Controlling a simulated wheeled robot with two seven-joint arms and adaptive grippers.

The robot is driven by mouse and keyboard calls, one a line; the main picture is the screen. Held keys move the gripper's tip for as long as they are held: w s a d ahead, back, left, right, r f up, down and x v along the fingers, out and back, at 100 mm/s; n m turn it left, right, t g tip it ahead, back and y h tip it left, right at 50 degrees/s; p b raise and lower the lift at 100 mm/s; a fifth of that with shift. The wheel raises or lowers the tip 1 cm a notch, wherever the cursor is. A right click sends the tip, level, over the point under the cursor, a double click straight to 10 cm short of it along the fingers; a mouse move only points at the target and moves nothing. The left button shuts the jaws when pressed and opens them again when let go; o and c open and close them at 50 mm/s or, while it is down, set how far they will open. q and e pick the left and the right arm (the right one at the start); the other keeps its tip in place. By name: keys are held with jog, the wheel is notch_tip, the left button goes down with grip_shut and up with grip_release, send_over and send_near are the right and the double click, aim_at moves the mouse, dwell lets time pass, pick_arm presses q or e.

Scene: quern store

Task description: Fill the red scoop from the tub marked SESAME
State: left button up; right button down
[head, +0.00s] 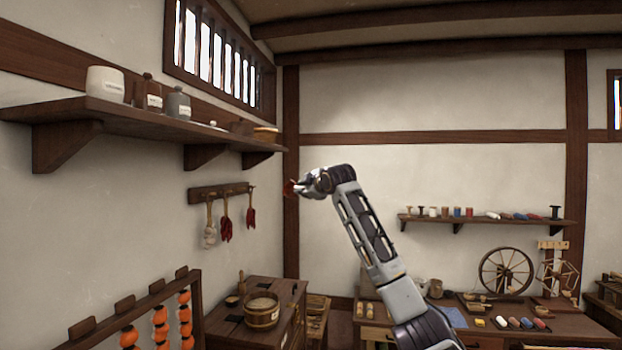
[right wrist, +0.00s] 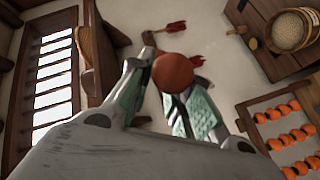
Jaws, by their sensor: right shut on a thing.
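My right gripper (head: 303,186) is raised in front of the walls, near the room corner. It is shut on the red scoop (head: 289,188). In the right wrist view the scoop's round red bowl (right wrist: 172,73) shows between the fingers (right wrist: 162,95); its inside is not visible. A wooden tub (head: 262,312) of pale grain stands on the dark chest at lower left, well below the gripper. It carries a white label too small to read. The same tub shows at upper right in the right wrist view (right wrist: 291,32). My left gripper is out of view.
A wall shelf (head: 150,122) with jars and a peg rail (head: 220,193) with hanging red and pale bundles are on the left wall. A rack of orange fruit strings (head: 130,318) stands at lower left. A spinning wheel (head: 506,272) and bench are at the right.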

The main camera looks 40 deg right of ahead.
jog(key=a+f+n+y, duration=0.15)
jog(key=a+f, duration=0.45)
jog(key=f, duration=1)
jog(key=a+f+y, duration=0.3)
jog(key=a+f, duration=0.2)
jog(key=f, duration=1)
jog(key=s+a+f+g+y, duration=0.1)
jog(key=s+a+f+y, duration=0.1)
jog(key=s+a+f, duration=0.7)
jog(key=s+a+f+n+g+y, duration=0.1)
jog(key=s+a+f+y, duration=0.2)
jog(key=s+a+f, duration=0.7)
notch_tip(320, 180, down, 5)
jog(key=shift+s+a+f, duration=0.15)
jog(key=shift+s+a, duration=0.05)
jog(key=shift+s, duration=0.15)
jog(key=shift+a, duration=0.2)
jog(key=shift+a+f+m+h+b, duration=0.2)
jog(key=shift+a+m+h, duration=0.2)
jog(key=shift+a+m, duration=0.4)
jog(key=shift+a+f+m+h+b, duration=0.2)
jog(key=shift+a+m+h, duration=0.25)
jog(key=shift+a, duration=0.45)
